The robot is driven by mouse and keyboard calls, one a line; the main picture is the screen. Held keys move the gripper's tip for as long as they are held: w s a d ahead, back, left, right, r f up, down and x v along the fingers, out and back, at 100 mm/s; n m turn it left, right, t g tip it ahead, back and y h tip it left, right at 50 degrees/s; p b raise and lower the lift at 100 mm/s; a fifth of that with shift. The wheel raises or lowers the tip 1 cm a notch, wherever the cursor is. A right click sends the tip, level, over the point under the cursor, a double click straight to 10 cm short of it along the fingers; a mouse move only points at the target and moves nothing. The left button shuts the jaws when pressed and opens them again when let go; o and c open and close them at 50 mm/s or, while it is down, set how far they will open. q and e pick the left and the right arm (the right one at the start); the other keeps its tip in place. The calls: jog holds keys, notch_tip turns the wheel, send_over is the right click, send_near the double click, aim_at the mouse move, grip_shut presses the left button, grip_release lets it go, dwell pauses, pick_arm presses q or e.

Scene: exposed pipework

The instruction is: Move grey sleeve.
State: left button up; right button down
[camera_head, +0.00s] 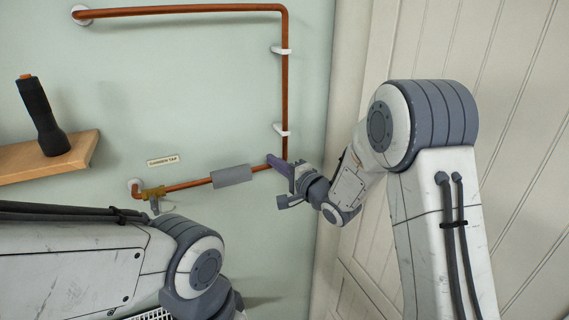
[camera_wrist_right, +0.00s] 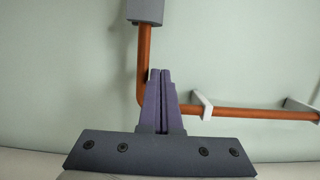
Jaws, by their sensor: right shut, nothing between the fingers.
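The grey sleeve (camera_head: 232,175) sits around the lower, nearly horizontal run of the copper pipe (camera_head: 193,184), between the tap and the bend. In the right wrist view the sleeve (camera_wrist_right: 145,11) shows at the top edge, partly cut off. My right gripper (camera_head: 273,162) is at the pipe's lower bend, to the right of the sleeve and apart from it. In the right wrist view its fingers (camera_wrist_right: 159,72) are shut together with nothing between them, overlapping the pipe near the bend. My left arm is at the lower left; its gripper is out of view.
A brass tap (camera_head: 154,195) ends the pipe at the left, below a "GARDEN TAP" label (camera_head: 163,160). White clips (camera_head: 282,131) hold the vertical pipe to the wall. A wooden shelf (camera_head: 45,157) with a black torch-like object (camera_head: 42,115) is at the left. Panelled boards stand at the right.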

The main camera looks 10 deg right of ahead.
aim_at(229, 177)
jog(key=a, duration=0.2)
jog(key=s+a+p, duration=0.1)
jog(key=a, duration=0.1)
jog(key=shift+a, duration=0.2)
jog(key=a+b, duration=0.1)
jog(key=a, duration=0.1)
jog(key=s+a+b, duration=0.1)
jog(key=a, duration=0.1)
jog(key=s+a+b, duration=0.1)
jog(key=a, duration=0.2)
jog(key=shift+s+a+f+b, duration=0.1)
jog(key=shift+s+f+b, duration=0.1)
jog(key=shift+b, duration=0.1)
jog(key=shift+a+r, duration=0.15)
jog(key=shift+a, duration=0.1)
jog(key=shift+d, duration=0.15)
